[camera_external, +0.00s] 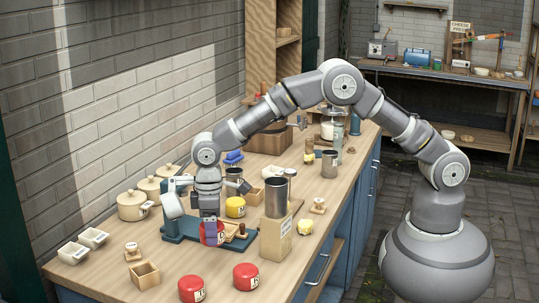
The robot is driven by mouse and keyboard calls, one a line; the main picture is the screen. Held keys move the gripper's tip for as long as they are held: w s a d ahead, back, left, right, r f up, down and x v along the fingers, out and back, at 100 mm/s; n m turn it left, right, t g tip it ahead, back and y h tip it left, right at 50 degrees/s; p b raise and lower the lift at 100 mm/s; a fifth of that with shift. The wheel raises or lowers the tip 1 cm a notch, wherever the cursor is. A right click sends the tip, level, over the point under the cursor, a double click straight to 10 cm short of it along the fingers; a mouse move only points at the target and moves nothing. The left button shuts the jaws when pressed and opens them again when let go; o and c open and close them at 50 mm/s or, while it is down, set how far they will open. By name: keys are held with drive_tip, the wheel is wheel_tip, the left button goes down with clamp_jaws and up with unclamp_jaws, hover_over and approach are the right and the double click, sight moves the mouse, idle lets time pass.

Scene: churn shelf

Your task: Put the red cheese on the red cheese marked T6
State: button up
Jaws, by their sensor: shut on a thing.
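My gripper (210,240) points down over the left part of the wooden bench and is shut on a red cheese (219,237). The fingers hide part of this cheese. It is at the dark teal stand; I cannot tell whether it touches it. Two more red cheeses stand at the front of the bench, one on the left (191,290) and one on the right (246,277). Both have white labels with marks too small to read surely, so I cannot tell which is T6. Both are in front of my gripper and apart from it.
A wooden block (275,240) with a metal cup (276,197) stands right of my gripper. Yellow cheeses (305,227) (235,207), a small open wooden box (144,275), white dishes (73,253) and lidded pots (132,206) stand around. The bench between gripper and front red cheeses looks clear.

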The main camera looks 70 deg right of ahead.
drive_tip(key=s+a, duration=0.1)
drive_tip(key=s, duration=0.3)
drive_tip(key=s+p, duration=0.1)
drive_tip(key=s, duration=0.3)
drive_tip(key=s+a+p, duration=0.1)
drive_tip(key=s, duration=0.3)
drive_tip(key=shift+a+r, duration=0.35)
drive_tip(key=shift+a+f, duration=0.15)
drive_tip(key=shift+a, duration=0.1)
drive_tip(key=b, duration=0.2)
hover_over(190, 282)
drive_tip(key=shift+d+f, duration=0.1)
drive_tip(key=shift+f, duration=0.65)
drive_tip(key=shift+f+b, duration=0.8)
drive_tip(key=shift+f, duration=0.95)
drive_tip(key=shift+f, duration=0.1)
drive_tip(key=o, duration=1.1)
drive_tip(key=shift+o, duration=0.2)
